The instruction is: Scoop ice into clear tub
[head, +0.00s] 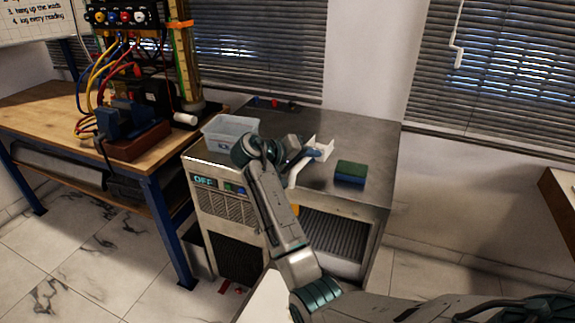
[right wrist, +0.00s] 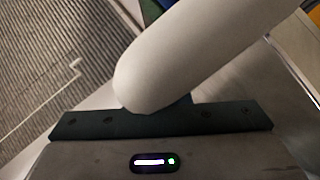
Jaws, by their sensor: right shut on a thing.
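A clear tub (head: 228,131) stands on the left part of the steel machine top in the head view. My right arm reaches over the machine's front edge, and its wrist hides part of the tub's right side. My right gripper (head: 309,155) is shut on a white scoop (head: 322,147), just right of the tub and above the steel top. The scoop's pale handle (head: 295,174) slants down toward the front edge. In the right wrist view a thick white part of the scoop (right wrist: 200,50) fills the space before the gripper. I cannot make out any ice. My left gripper is out of view.
The steel machine (head: 378,140) shows "OFF" on its front and has an open dark bay (head: 338,237) below. A wooden bench (head: 45,108) with a cabled rig stands at left.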

